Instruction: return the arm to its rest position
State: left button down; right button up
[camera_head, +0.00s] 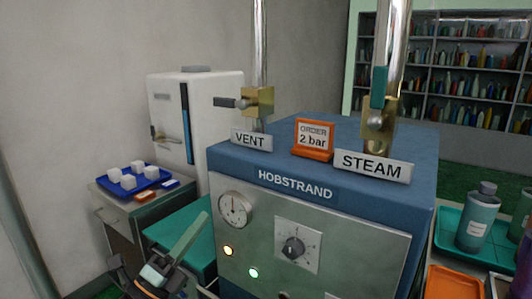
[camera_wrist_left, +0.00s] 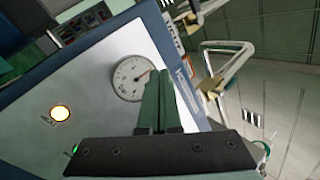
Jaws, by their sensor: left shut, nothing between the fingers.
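My left gripper (camera_head: 202,218) comes in from the lower left in the head view, in front of the Hobstrand machine (camera_head: 362,250). Its green fingers are shut together with nothing between them. In the left wrist view the closed fingertips (camera_wrist_left: 160,78) show close to the dial gauge (camera_wrist_left: 130,78) in the picture; I cannot tell the gap. In the head view the gauge (camera_head: 235,209) is right of the fingertips. My right gripper is not in view.
On top are the VENT valve (camera_head: 258,102), STEAM valve (camera_head: 379,122) and an orange "ORDER 2 bar" sign (camera_head: 313,139). A blue tray (camera_head: 112,190) with white cubes sits at left. A teal tray (camera_head: 449,243) with a bottle (camera_head: 477,217) is at right. Vertical pipes rise above the machine.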

pick_arm(q)
jog(key=s+a+f+n+g+y, duration=0.15)
jog(key=s+f+n+y, duration=0.3)
jog(key=f+n, duration=0.6)
jog(key=s+a+f+n+g+y, duration=0.1)
jog(key=s+f+n+g+y, duration=0.15)
jog(key=f+n+y, duration=0.75)
jog(key=s+d+f+n+g+h, duration=0.1)
jog(key=s+f+n+g+h, duration=0.4)
jog(key=s+f, duration=1.3)
notch_tip(320, 180, up, 12)
jog(key=a+n+y+p, duration=0.2)
jog(key=p, duration=1.5)
jog(key=shift+a+r+g, duration=0.25)
jog(key=shift+g, duration=0.15)
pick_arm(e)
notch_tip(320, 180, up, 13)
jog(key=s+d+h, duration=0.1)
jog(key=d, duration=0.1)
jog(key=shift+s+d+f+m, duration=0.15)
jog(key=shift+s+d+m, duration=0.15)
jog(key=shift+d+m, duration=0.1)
pick_arm(q)
jog(key=shift+s+n+y, duration=0.1)
jog(key=shift+n+y, duration=0.15)
